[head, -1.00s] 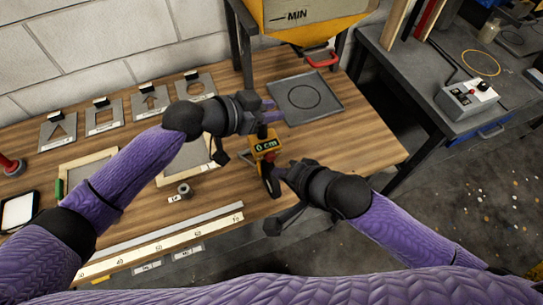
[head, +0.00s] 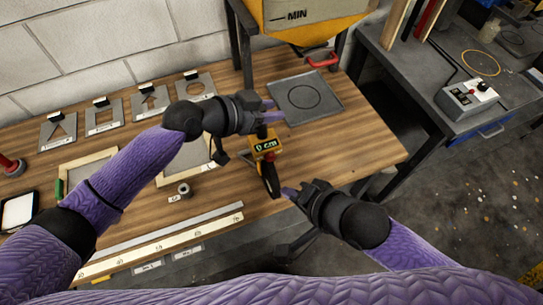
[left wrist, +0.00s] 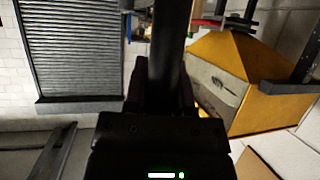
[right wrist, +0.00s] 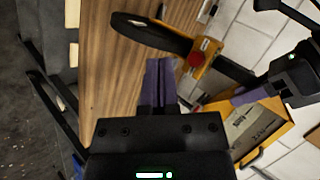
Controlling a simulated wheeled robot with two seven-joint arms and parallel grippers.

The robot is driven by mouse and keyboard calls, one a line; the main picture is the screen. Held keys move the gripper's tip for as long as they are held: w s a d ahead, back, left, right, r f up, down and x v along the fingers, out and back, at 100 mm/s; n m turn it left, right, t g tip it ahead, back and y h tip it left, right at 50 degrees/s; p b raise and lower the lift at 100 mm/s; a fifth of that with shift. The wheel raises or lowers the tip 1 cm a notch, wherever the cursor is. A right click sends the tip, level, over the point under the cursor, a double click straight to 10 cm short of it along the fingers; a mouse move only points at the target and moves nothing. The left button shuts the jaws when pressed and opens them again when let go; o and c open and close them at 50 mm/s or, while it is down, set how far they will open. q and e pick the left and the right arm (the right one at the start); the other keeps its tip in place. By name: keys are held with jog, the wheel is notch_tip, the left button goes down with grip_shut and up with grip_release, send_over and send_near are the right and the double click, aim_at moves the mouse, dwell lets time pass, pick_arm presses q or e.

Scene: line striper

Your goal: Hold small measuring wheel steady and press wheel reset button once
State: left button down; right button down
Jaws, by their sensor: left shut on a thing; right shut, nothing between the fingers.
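The small measuring wheel stands on the wooden bench, with a yellow body (head: 264,146), a display that seems to read 0 cm and a black wheel (head: 270,180) below. My left gripper (head: 269,110) is shut on its black handle (left wrist: 170,50) above the body. The red reset button (right wrist: 195,59) shows on the yellow body in the right wrist view. My right gripper (head: 286,191) is shut and empty, near the black wheel, its tips pointing towards the body. In the right wrist view its fingertips (right wrist: 160,65) are apart from the button.
A dark square tray (head: 305,98) lies behind the measuring wheel. A small grey ring (head: 184,189) and a long ruler (head: 170,243) lie to the left and front. Stencil plates (head: 105,117) line the wall. The bench is clear to the right of the tool.

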pick_arm(q)
jog(key=shift+c, duration=1.8)
grip_release()
jog(key=shift+a, duration=0.1)
